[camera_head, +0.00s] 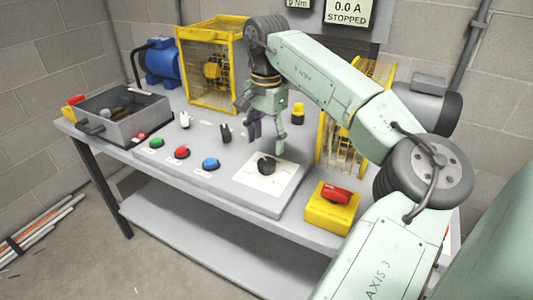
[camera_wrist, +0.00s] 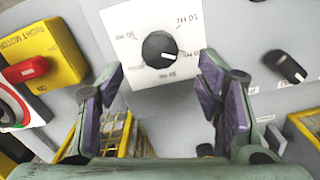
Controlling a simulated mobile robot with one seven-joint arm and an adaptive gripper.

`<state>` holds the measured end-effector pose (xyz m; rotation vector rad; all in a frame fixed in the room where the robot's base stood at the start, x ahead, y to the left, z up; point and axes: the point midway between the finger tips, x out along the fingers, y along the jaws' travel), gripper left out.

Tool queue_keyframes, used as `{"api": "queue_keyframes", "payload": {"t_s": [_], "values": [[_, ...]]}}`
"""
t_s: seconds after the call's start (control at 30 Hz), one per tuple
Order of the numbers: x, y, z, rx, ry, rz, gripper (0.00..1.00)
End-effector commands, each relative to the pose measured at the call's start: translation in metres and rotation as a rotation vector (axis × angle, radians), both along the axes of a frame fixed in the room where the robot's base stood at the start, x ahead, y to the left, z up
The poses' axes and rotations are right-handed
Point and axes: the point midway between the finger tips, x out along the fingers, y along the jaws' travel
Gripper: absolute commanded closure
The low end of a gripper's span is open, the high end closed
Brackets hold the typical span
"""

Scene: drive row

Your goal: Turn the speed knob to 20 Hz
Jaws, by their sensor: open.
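The speed knob (camera_head: 267,163) is a round black knob on a white dial plate (camera_head: 286,182) on the grey panel. In the wrist view the knob (camera_wrist: 160,50) has a white pointer mark toward its lower right. A "10 Hz" label shows above right of it; the other labels are too blurred to read surely. My gripper (camera_head: 268,140) is above the knob, pointing down, apart from it. In the wrist view its purple-padded fingers (camera_wrist: 161,78) are spread wide and empty, with the knob ahead of the gap between them.
Green (camera_head: 157,144), red (camera_head: 181,153) and blue (camera_head: 210,163) buttons line the panel's front left. A black switch (camera_head: 225,133) stands behind them. A yellow box with a red switch (camera_head: 335,196) is close on the right. Yellow cages (camera_head: 209,65) stand behind. A display (camera_head: 349,13) reads 0.0 A STOPPED.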

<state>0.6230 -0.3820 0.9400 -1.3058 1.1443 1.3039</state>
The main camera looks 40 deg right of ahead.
Motion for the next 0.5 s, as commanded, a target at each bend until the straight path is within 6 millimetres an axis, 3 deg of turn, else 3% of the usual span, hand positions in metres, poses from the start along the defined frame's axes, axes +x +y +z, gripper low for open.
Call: {"api": "queue_keyframes", "payload": {"t_s": [0.2, 0.5], "values": [[0.0, 0.0, 0.04, -0.001, -0.001, 0.001, 0.41], [0.0, 0.0, 0.055, 0.001, 0.0, 0.0, 0.41]]}}
